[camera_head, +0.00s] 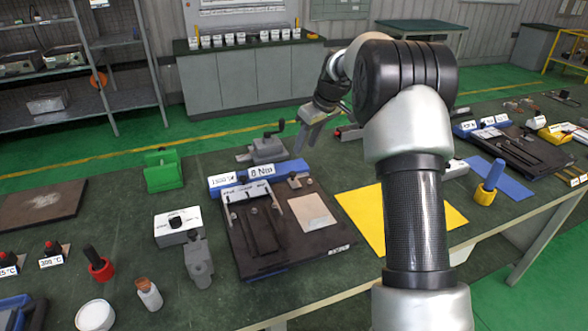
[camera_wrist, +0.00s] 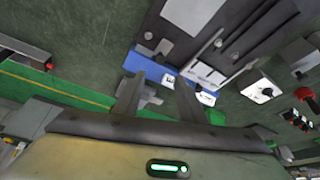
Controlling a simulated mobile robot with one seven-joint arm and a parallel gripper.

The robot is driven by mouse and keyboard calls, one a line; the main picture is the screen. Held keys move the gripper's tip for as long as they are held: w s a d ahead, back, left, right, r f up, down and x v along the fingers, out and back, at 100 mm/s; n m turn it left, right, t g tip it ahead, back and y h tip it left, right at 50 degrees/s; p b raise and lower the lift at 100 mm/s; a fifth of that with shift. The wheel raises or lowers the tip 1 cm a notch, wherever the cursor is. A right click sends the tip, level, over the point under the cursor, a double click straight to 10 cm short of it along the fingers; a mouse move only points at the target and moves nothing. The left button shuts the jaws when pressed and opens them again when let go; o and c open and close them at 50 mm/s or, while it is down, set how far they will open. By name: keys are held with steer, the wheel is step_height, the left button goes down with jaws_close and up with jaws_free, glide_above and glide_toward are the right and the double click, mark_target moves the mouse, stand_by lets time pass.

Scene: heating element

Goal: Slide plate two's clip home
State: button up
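A dark plate (camera_head: 300,240) lies at the centre of the bench, with a blue block (camera_head: 222,183) along its back edge carrying labels "1500 W" and "8 Nm". A white bracket-like piece (camera_head: 247,192) sits on its back left; I cannot tell if this is the clip. A second dark plate (camera_head: 515,148) with a blue block lies far right. The plate numbers are too small to read. My gripper (camera_head: 306,138) hangs behind the centre plate, above the bench. In the wrist view its fingers (camera_wrist: 158,84) are apart with nothing held, the blue block (camera_wrist: 165,67) beyond them.
A grey vise-like tool (camera_head: 265,150) stands behind the centre plate and a green block (camera_head: 163,170) to its left. A white box (camera_head: 178,228) and a grey tool (camera_head: 198,262) stand left of it. A yellow sheet (camera_head: 366,218) lies to its right, partly behind my arm.

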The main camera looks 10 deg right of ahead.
mark_target(293, 173)
steer(key=x, duration=1.3)
steer(key=shift+w+f, duration=0.15)
steer(key=shift+f, duration=0.2)
jaws_close()
